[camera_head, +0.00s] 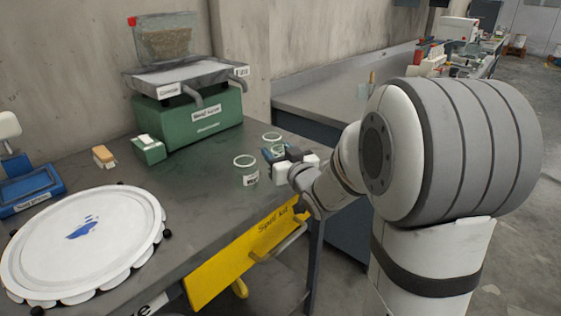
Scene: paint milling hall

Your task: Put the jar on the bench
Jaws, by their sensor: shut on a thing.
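A clear glass jar (273,138) with a pale green rim is at my gripper (275,154), near the right end of the grey bench (200,188). My gripper is shut on this jar; its dark and white jaw parts hide most of the jar's lower side. I cannot tell whether the jar's base touches the bench. A second, similar jar (246,171) with a white label stands upright on the bench, just left of my gripper and apart from it.
A green machine (200,122) with a tray and a bin of grains stands at the back. A large white round lid (85,245) with a blue smear lies front left. A small green box (148,150) and a tan block (104,157) sit behind it. Bare bench lies between.

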